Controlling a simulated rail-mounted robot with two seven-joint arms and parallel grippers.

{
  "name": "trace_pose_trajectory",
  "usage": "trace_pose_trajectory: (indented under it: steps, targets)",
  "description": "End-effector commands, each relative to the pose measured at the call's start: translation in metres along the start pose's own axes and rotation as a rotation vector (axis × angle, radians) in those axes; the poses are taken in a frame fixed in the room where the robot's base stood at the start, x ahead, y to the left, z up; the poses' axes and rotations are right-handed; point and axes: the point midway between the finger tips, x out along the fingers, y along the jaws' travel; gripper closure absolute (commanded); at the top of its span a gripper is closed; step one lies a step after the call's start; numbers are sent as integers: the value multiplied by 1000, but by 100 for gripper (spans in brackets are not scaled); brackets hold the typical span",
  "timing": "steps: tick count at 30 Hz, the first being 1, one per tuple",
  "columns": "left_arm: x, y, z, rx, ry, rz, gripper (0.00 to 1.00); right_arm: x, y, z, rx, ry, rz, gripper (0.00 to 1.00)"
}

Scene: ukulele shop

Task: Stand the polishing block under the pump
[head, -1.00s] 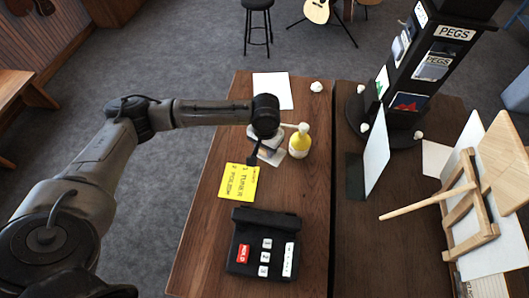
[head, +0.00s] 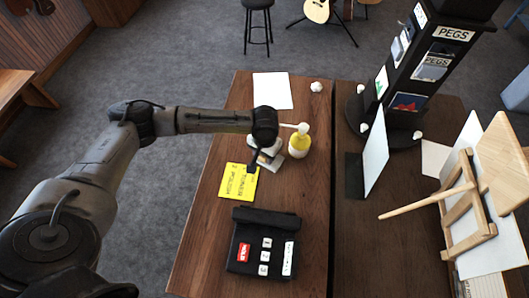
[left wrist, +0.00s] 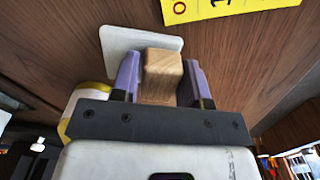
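A light wooden block (left wrist: 162,75), which I take for the polishing block, sits between the purple fingers of my left gripper (left wrist: 162,80) in the left wrist view; both fingers appear against its sides. In the head view my left gripper (head: 264,158) is beside the yellow pump bottle (head: 299,146), on its left, and hides most of the block. The bottle's white pump head (head: 302,128) points left toward the gripper. A white plate (left wrist: 112,38) lies on the table beyond the block; the gap between them is unclear. My right gripper is not in view.
A yellow card (head: 238,182) lies left of the gripper. A black device with keys (head: 262,245) stands nearer. A white sheet (head: 272,90) and a small white lump (head: 316,87) lie farther back. A pegs display (head: 425,70) and an upright white panel (head: 376,150) stand right.

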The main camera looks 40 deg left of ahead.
Motion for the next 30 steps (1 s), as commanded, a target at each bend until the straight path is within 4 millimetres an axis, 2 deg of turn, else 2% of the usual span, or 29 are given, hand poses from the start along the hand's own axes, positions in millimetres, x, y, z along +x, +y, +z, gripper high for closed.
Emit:
trace_pose_trajectory:
  steps: [1,6,15,20,30]
  targets:
    - [0,0,0,0,0,0,54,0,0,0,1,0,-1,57]
    - [0,0,0,0,0,0,39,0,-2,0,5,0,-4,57]
    - [-3,0,0,0,2,0,39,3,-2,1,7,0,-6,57]
    - [-24,0,-1,1,2,2,39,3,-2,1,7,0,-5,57]
    - [-86,0,-1,0,3,1,39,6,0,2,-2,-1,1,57]
